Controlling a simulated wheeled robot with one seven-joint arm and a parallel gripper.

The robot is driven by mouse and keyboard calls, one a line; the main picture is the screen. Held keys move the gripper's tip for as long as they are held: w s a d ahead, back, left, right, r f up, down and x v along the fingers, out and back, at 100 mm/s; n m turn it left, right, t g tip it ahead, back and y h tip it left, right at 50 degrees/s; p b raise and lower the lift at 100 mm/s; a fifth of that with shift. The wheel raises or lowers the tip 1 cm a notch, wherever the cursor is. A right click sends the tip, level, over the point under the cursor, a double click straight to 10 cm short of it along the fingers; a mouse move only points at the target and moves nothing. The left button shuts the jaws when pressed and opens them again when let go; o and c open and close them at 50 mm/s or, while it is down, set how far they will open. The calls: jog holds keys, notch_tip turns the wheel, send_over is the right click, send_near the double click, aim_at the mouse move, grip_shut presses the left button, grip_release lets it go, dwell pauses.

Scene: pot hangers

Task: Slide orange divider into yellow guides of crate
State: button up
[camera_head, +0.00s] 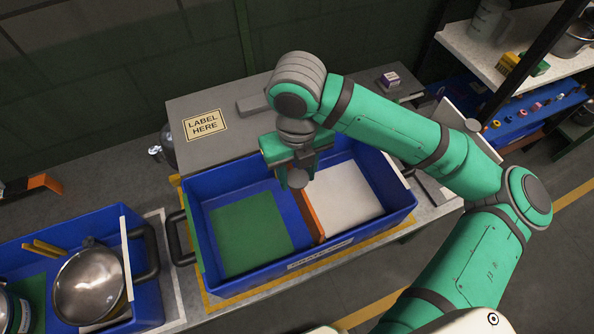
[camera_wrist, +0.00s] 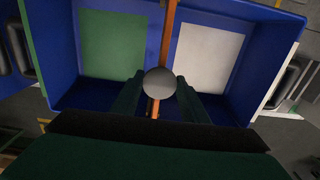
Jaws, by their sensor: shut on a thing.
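The blue crate (camera_head: 375,226) stands on the bench, with a green panel (camera_head: 250,236) on its left floor and a white panel (camera_head: 345,196) on its right. The orange divider (camera_head: 312,215) is between the two panels, running from front to back. My gripper (camera_head: 297,180) is above the middle of the crate. In the wrist view my gripper (camera_wrist: 158,92) has its fingers on either side of a grey round knob (camera_wrist: 159,83), in line with the orange divider (camera_wrist: 166,38). It is shut on the divider at this knob. I cannot make out the yellow guides or how deep the divider sits.
A second blue crate (camera_head: 140,262) with a metal bowl (camera_head: 90,285) stands at the left. A grey surface with a "LABEL HERE" sign (camera_head: 204,124) and a small purple box (camera_head: 389,80) lies behind. A shelf (camera_head: 490,45) stands at the right.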

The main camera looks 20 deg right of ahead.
aim_at(297, 192)
jog(key=shift+f, duration=4.15)
jog(key=o, duration=1.4)
jog(key=shift+r, duration=0.1)
notch_tip(297, 192, up, 11)
jog(key=shift+f, duration=0.2)
